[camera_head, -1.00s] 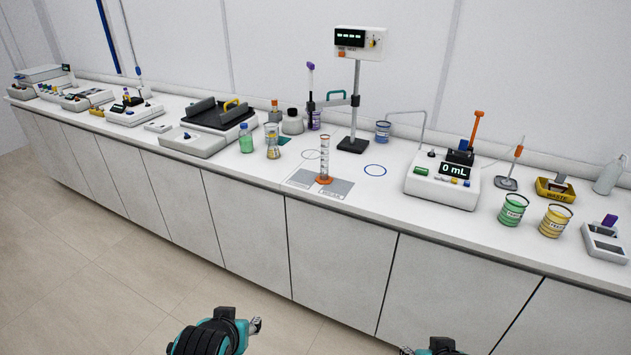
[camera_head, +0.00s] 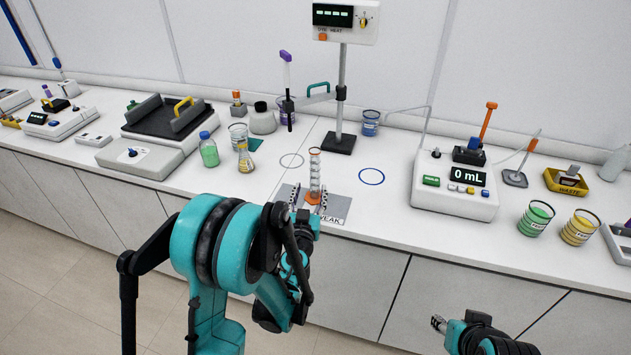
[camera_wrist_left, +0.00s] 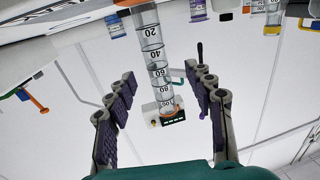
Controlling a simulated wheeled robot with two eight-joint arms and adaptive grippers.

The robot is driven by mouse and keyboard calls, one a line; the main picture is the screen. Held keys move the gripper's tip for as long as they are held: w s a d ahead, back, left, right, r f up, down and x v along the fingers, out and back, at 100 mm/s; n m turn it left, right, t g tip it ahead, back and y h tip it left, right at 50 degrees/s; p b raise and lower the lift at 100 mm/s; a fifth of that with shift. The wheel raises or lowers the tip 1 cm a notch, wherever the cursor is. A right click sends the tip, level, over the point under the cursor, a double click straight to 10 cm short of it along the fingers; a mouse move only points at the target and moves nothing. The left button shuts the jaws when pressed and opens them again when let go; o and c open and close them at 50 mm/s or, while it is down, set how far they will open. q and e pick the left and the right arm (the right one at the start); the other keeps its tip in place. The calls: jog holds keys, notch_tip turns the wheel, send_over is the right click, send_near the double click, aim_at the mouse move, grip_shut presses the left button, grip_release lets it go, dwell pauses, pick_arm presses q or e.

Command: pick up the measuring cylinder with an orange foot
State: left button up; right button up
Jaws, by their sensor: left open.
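The measuring cylinder (camera_head: 315,172) is clear with an orange foot (camera_head: 312,199) and stands upright on a grey mat (camera_head: 337,208) near the front of the bench. My left gripper (camera_head: 308,201) is open at the cylinder, its fingers to either side of the lower part. In the left wrist view, the graduated cylinder (camera_wrist_left: 155,55) shows upside down in the gap between the open fingers of the left gripper (camera_wrist_left: 164,82), with clear space on both sides. My right gripper (camera_head: 438,323) is low at the front, away from the bench; its jaws are too small to read.
A stand (camera_head: 339,142) with a display box is behind the cylinder. A 0 mL device (camera_head: 455,192) is to the right. A blue ring (camera_head: 371,176) marks bare bench.

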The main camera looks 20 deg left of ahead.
aim_at(314, 178)
pick_arm(q)
jog(key=w, duration=0.5)
jog(key=w+b, duration=0.1)
jog(key=w, duration=0.1)
jog(key=shift+w+a+r, duration=0.15)
jog(key=shift+a+r, duration=0.1)
jog(key=shift+r, duration=0.1)
grip_shut()
